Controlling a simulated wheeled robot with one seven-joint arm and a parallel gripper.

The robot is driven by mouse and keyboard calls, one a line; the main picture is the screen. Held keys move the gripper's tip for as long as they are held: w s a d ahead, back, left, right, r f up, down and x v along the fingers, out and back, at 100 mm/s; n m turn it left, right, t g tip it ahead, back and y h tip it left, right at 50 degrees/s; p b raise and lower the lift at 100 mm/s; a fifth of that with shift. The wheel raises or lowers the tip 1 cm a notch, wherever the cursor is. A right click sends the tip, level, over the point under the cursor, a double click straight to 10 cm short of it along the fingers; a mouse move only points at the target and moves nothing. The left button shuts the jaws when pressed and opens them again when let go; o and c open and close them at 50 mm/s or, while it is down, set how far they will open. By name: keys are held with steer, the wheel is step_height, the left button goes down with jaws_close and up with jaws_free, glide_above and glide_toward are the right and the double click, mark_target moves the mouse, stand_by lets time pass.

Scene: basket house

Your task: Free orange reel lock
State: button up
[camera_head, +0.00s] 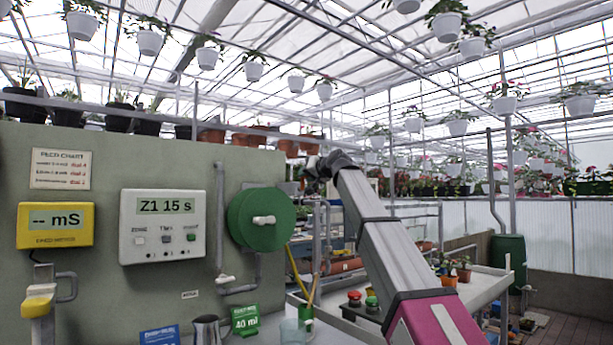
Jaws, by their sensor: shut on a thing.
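No orange reel or orange reel lock can be made out in this view. A round green reel (262,218) with a white handle (264,220) across its middle is mounted at the right end of the grey-green wall panel. My arm reaches up from the lower right, and my dark gripper (312,170) is at its far end, just right of the panel's upper right edge. It is above and to the right of the green reel, apart from it in the picture. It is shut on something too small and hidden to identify.
The wall panel (110,265) carries a white "Z1 15 s" controller (163,225) and a yellow meter (55,226). A jug (206,331) and a green "40 ml" sign (245,320) stand below. A pale bench (487,287) lies right of my arm. Potted plants hang overhead.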

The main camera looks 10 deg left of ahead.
steer(key=o, duration=0.9)
steer(key=shift+w+d+f, duration=0.1)
steer(key=shift+d, duration=0.05)
steer(key=v, duration=1)
steer(key=shift+s+d, duration=0.2)
steer(key=shift+s, duration=0.1)
